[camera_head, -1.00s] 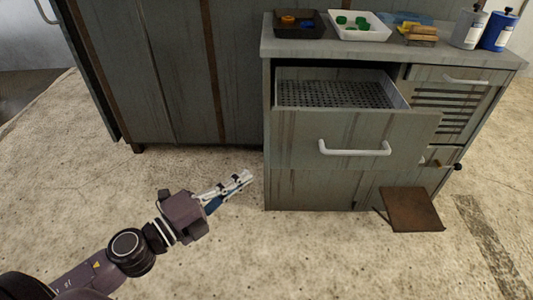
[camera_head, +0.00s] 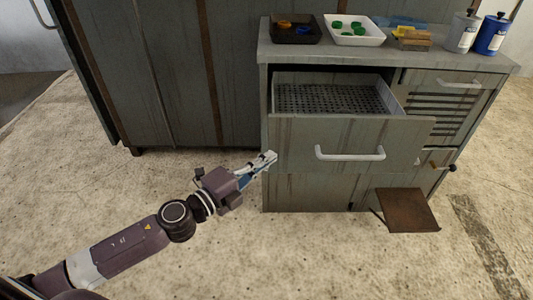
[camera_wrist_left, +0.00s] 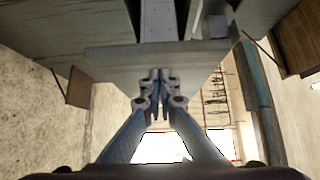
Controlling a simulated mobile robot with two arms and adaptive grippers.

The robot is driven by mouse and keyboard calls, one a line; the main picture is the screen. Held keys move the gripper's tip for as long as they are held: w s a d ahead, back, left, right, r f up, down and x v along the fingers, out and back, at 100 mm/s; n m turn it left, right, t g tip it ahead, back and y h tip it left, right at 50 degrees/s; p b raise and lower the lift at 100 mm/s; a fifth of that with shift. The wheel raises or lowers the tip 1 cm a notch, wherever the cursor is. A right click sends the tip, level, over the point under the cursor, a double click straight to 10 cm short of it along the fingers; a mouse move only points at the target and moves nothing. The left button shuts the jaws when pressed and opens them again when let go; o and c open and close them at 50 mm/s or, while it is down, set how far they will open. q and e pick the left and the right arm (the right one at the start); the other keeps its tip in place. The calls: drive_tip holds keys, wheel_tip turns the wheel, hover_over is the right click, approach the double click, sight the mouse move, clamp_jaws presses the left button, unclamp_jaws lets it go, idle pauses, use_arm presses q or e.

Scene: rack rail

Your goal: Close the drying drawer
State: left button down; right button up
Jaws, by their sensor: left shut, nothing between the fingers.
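The drying drawer (camera_head: 300,147) is pulled open from the grey cabinet. Its perforated bottom (camera_head: 330,99) shows, and its front carries a white bar handle (camera_head: 350,154). In the head view my left gripper (camera_head: 271,157) is shut and empty, at the left edge of the drawer front. In the left wrist view the shut fingers (camera_wrist_left: 158,82) overlap the drawer front (camera_wrist_left: 115,62); I cannot tell whether they touch it. My right gripper is not in view.
On the cabinet top (camera_head: 300,48) stand a black tray (camera_head: 294,37), a white tray (camera_head: 356,40) and blue and white bottles (camera_head: 491,36). A brown panel (camera_head: 407,210) juts out low at the right. The floor left of the cabinet is clear.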

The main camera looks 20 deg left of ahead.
use_arm(q)
drive_tip(key=shift+w+a, duration=0.25)
drive_tip(key=shift+w, duration=0.6)
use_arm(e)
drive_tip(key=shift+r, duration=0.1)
